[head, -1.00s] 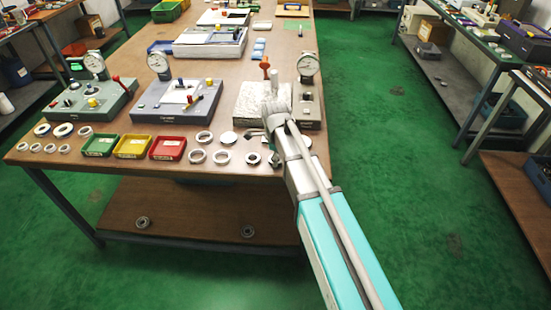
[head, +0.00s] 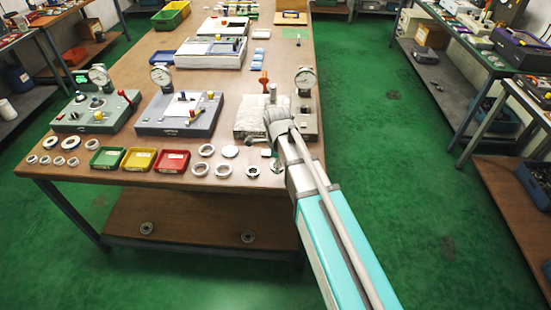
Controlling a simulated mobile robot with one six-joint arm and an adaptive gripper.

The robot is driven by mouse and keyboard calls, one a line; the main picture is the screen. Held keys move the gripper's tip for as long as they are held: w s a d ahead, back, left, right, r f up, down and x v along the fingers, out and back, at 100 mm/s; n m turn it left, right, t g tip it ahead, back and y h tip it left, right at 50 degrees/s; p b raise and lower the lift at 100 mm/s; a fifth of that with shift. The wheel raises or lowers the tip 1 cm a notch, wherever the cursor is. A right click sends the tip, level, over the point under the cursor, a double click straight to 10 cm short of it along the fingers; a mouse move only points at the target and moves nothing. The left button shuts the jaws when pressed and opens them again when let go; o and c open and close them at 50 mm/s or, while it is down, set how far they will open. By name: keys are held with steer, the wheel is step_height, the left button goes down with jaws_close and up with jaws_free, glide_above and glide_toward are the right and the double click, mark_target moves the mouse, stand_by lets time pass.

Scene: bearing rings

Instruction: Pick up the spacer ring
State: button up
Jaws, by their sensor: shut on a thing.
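My gripper (head: 268,132) is at the end of my arm, over the front right of the bench, in front of the right gauge stand. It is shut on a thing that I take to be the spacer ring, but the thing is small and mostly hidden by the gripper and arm. Several pale rings lie near the bench's front edge to the left of my gripper, among them one ring (head: 206,150) and another ring (head: 200,170). From this view I cannot tell them apart by type.
A gauge stand with a pale plate (head: 250,112) is close by my gripper. A grey gauge stand (head: 180,115) and a green-grey one (head: 95,110) stand further left. Green (head: 107,158), yellow (head: 139,159) and red (head: 172,161) trays line the front.

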steer(key=s+d+r+p, duration=0.2)
steer(key=s+r+p, duration=0.2)
steer(key=s, duration=0.5)
steer(key=shift+s+d+r, duration=0.3)
steer(key=shift+d+r, duration=0.05)
steer(key=shift+r, duration=0.2)
steer(key=shift+w, duration=0.2)
